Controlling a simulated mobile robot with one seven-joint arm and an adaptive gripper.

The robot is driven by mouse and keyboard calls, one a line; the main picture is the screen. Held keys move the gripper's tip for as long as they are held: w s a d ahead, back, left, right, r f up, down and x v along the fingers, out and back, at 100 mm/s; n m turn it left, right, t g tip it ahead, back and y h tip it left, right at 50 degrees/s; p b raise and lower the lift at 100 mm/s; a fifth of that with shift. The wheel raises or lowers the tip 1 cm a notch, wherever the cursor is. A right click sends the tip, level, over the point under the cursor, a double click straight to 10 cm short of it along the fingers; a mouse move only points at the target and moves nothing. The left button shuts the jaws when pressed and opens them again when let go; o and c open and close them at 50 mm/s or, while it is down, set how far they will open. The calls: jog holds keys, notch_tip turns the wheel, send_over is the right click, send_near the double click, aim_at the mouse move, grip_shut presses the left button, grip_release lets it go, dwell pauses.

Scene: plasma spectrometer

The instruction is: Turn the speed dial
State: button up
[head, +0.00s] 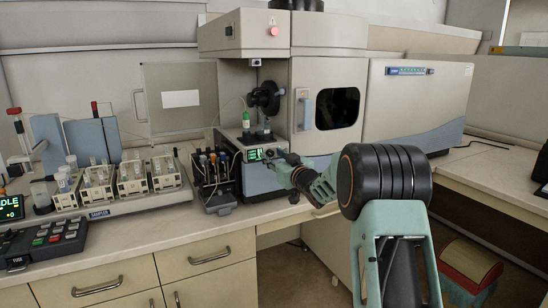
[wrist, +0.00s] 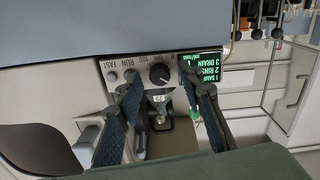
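The speed dial (wrist: 160,75), a round black knob with a white pointer mark, is on a grey control panel in the wrist view. A green-lit display (wrist: 201,65) is to its right, and small buttons labelled RUN and FAST are to its left. My gripper (wrist: 171,89) is open, its two dark fingers apart on either side of the dial in the picture. Nothing is between the fingers that I can see held, and contact with the dial cannot be told. In the head view my gripper (head: 289,161) is close to the pump unit's front, by the green display (head: 255,154).
A metal pump part (wrist: 158,112) shows between the fingers, below the dial. A rack of probes (head: 212,175) stands left of the pump unit. Sample racks (head: 130,180) and a keypad (head: 45,240) are further left. The large spectrometer (head: 335,85) stands behind.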

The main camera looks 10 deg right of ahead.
grip_shut()
jog(key=shift+d+r+m+p, duration=0.1)
jog(key=shift+r+m+p, duration=0.1)
jog(key=shift+m+p, duration=0.5)
jog(key=shift+f+m, duration=0.15)
jog(key=shift+m, duration=0.45)
jog(key=shift+o, duration=0.7)
grip_release()
jog(key=shift+s, duration=0.1)
jog(key=v, duration=1.2)
